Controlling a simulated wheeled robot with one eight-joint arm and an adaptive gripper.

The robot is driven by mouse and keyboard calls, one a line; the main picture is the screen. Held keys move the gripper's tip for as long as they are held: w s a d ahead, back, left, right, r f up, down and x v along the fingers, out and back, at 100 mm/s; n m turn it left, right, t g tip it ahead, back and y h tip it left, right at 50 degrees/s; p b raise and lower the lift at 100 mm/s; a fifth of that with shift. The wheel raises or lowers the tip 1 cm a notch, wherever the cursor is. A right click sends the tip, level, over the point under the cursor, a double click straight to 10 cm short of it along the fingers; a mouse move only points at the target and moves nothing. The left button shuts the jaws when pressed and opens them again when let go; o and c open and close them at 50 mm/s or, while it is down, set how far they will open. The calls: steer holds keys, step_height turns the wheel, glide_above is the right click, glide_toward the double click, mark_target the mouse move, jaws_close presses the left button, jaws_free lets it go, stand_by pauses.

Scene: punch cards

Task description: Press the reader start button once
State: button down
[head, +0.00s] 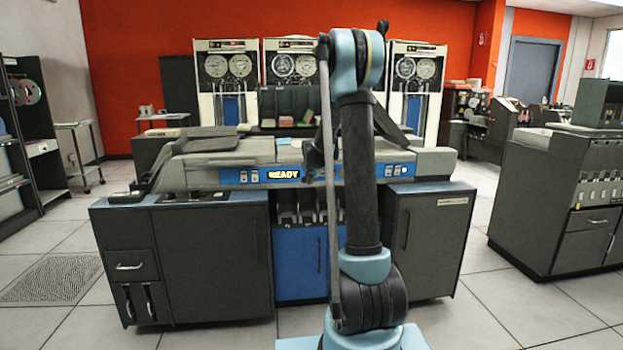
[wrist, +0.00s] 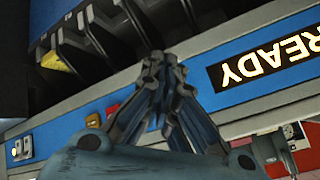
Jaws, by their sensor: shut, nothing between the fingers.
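The card reader's blue panel (head: 235,176) carries a lit READY sign (head: 284,174), which appears rotated in the wrist view (wrist: 265,50). In the wrist view a red button (wrist: 113,108) and a yellow-orange button (wrist: 93,121) sit on the panel beside my fingers. I cannot read which one is the start button. My gripper (wrist: 160,65) is shut and empty, its fingers in front of the panel between the READY sign and these buttons. I cannot tell whether the fingertips touch anything. In the head view my gripper is a dark shape in front of the panel, partly covered by my arm.
White switches (wrist: 18,150) sit farther along the panel. Card pockets (head: 300,205) with dark dividers lie below it. Tape drives (head: 228,75) stand behind the reader. Another dark cabinet (head: 550,190) stands at right. The floor around the reader is clear.

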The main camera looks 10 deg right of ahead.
steer(key=shift+w, duration=0.6)
